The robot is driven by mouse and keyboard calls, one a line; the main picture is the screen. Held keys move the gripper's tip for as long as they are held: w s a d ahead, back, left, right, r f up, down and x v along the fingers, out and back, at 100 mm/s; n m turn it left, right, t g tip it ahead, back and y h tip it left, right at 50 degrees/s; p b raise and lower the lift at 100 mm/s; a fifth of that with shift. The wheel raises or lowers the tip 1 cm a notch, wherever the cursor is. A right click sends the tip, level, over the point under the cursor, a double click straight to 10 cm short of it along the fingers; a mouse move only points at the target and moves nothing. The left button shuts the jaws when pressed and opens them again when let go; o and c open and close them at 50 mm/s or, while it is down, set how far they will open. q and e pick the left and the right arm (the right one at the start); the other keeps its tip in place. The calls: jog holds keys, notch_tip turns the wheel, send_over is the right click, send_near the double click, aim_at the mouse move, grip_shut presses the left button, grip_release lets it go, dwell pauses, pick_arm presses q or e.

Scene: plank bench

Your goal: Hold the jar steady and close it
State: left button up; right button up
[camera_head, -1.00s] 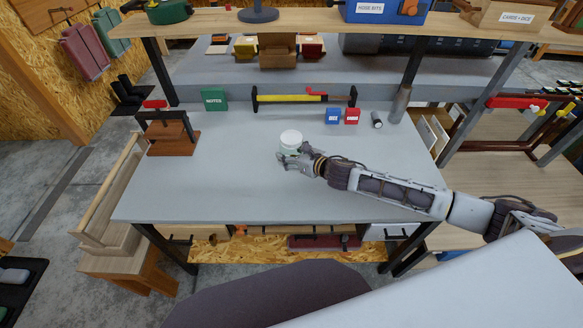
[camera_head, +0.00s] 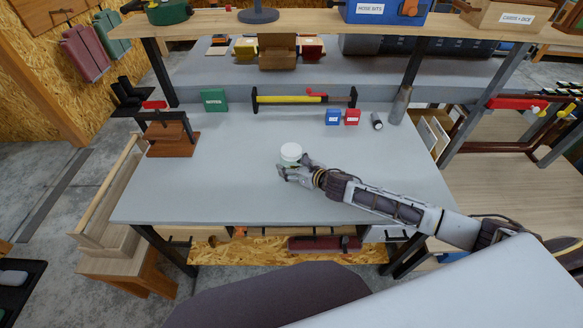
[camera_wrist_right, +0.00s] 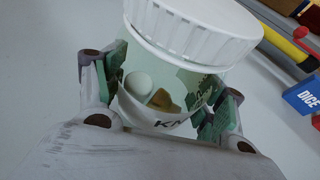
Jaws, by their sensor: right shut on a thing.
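The jar (camera_head: 290,162) is a see-through greenish jar with a white ribbed lid (camera_head: 291,151) on top, on the grey bench near its middle. In the right wrist view the jar (camera_wrist_right: 150,104) shows a round white thing and a brownish thing inside, and a partly hidden label. The lid (camera_wrist_right: 195,30) sits over its mouth; I cannot tell how tightly. My right gripper (camera_head: 289,172) is shut on the jar, with its green-padded fingers (camera_wrist_right: 163,92) on both sides of the body below the lid. My left gripper is not in view.
Behind the jar lie a yellow bar clamp (camera_head: 290,98), a green box (camera_head: 213,99), blue (camera_head: 333,117) and red (camera_head: 352,116) boxes, and a dark cylinder (camera_head: 377,121). A brown wooden block with a clamp (camera_head: 172,135) stands at left. The bench around the jar is clear.

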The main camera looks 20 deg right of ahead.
jog(key=shift+f, duration=0.55)
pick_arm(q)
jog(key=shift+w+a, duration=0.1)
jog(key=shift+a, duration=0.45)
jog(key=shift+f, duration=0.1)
pick_arm(e)
jog(key=shift+f, duration=0.1)
jog(key=o, duration=1.6)
jog(key=shift+f, duration=0.1)
jog(key=o, duration=0.4)
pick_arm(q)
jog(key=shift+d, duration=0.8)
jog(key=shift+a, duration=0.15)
pick_arm(e)
jog(key=shift+r, duration=0.2)
